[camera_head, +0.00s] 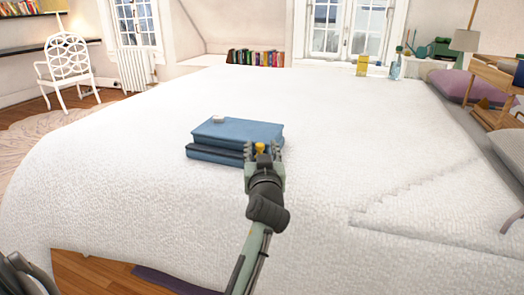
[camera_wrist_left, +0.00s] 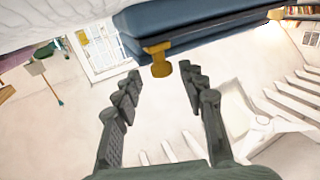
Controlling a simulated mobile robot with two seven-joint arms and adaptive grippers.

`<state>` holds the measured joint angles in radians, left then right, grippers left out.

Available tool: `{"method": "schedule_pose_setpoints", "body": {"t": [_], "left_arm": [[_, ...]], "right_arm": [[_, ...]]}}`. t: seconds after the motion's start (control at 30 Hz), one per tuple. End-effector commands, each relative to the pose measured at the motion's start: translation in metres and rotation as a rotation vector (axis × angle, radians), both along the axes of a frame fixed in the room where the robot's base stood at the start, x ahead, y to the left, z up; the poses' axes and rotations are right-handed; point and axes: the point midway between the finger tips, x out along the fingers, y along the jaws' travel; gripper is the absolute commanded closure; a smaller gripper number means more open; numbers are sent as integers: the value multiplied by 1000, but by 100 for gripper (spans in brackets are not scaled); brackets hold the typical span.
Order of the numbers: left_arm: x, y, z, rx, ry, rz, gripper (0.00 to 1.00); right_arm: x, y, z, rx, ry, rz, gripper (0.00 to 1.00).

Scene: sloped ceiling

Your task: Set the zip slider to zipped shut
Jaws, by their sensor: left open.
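A blue case (camera_head: 235,131) with a dark seam around its side lies flat on the white bed; it also shows at the top of the left wrist view (camera_wrist_left: 205,20). A yellow zip slider (camera_head: 260,147) sits at the case's near right side. In the left wrist view the slider (camera_wrist_left: 160,62) hangs out from the seam. My left gripper (camera_head: 263,152) is open, its two fingers (camera_wrist_left: 162,82) on either side of the slider's line. The slider appears just beyond the fingertips or between them, with no clear contact. My right gripper is out of view.
A small white object (camera_head: 218,120) rests on top of the case. The white bedspread (camera_head: 330,110) around the case is clear. A yellow item (camera_head: 362,65) and a bluish bottle (camera_head: 395,70) stand at the far edge. A white chair (camera_head: 66,68) is at the far left.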

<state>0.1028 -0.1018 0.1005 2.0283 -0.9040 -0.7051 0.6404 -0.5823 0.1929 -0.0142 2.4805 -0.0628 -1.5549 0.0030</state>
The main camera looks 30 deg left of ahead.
Motion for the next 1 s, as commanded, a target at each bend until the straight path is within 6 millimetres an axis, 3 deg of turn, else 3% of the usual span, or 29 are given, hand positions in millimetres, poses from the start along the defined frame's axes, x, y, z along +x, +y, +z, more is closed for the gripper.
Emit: {"method": "schedule_pose_setpoints", "body": {"t": [0.3, 0.5, 1.0], "left_arm": [[0, -1, 58, -2, -8, -1, 59], [0, -1, 87, -1, -5, -1, 59], [0, -1, 96, -1, -1, -2, 59]], "right_arm": [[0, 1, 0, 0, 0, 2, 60], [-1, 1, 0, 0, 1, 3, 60], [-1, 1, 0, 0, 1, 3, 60]]}}
